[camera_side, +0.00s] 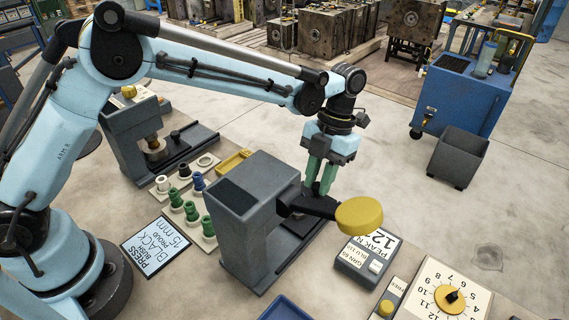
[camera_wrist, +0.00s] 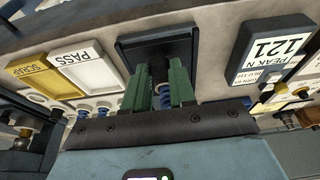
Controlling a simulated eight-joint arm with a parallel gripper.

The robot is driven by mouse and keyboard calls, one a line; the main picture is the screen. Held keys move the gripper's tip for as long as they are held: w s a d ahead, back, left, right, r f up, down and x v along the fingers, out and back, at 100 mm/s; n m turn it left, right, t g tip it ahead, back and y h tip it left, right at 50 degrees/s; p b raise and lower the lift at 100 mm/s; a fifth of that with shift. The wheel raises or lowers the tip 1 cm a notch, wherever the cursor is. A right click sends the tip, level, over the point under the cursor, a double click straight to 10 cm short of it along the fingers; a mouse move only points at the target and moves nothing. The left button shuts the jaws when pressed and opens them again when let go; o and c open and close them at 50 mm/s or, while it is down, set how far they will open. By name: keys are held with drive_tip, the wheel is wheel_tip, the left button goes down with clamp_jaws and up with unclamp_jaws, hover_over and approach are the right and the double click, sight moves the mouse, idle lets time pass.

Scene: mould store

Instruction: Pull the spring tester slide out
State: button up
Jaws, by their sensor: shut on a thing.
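The spring tester (camera_side: 238,225) is a grey block on the bench in the side view. A black lever with a yellow round pad (camera_side: 360,215) reaches out from it. Its dark slide (camera_wrist: 158,48) shows as a black plate just beyond my fingertips in the wrist view. My gripper (camera_side: 321,187) has green fingers pointing down behind the lever; they also show in the wrist view (camera_wrist: 161,70). The fingers are close together with a narrow gap, shut at the slide. The gripped part and the exact contact are hidden.
A grey readout box marked PEAK N (camera_side: 368,256) stands right of the tester, with a dial panel (camera_side: 447,296) beyond. Left are a press (camera_side: 140,140), black, green and blue parts on a pale rack (camera_side: 207,232), and a yellow tray (camera_side: 233,163). The lever is close to my fingers.

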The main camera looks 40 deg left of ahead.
drive_tip(key=shift+w, duration=1.45)
drive_tip(key=o, duration=1.5)
drive_tip(key=shift+o, duration=0.2)
drive_tip(key=shift+r, duration=0.15)
wheel_tip(320, 180, up, 7)
